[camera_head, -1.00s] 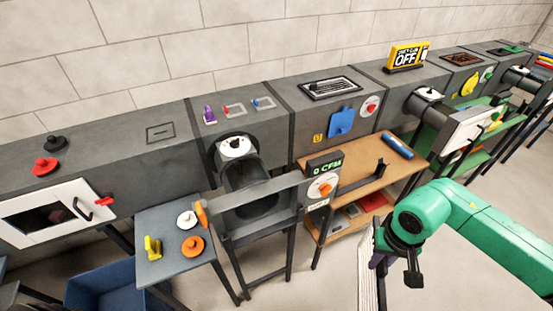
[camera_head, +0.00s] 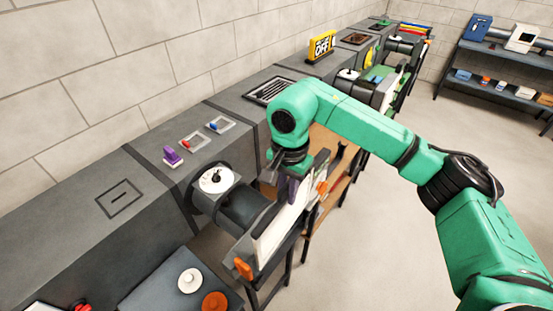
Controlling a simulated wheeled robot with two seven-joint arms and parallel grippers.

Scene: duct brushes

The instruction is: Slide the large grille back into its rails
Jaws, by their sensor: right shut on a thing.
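My right gripper (camera_head: 289,187) points down beside the front of the duct line and is shut on the top edge of a white panel, which I take to be the large grille (camera_head: 277,232). The grille stands roughly upright, seen at a steep angle, next to the dark stand (camera_head: 262,283) in front of the round duct mouth (camera_head: 247,208). I cannot tell whether its edges sit in the rails, as the gripper and the angle hide them. My left gripper is not in view.
A wooden table (camera_head: 325,146) is partly behind my arm. Open floor lies to the right; a shelf (camera_head: 500,80) stands far right.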

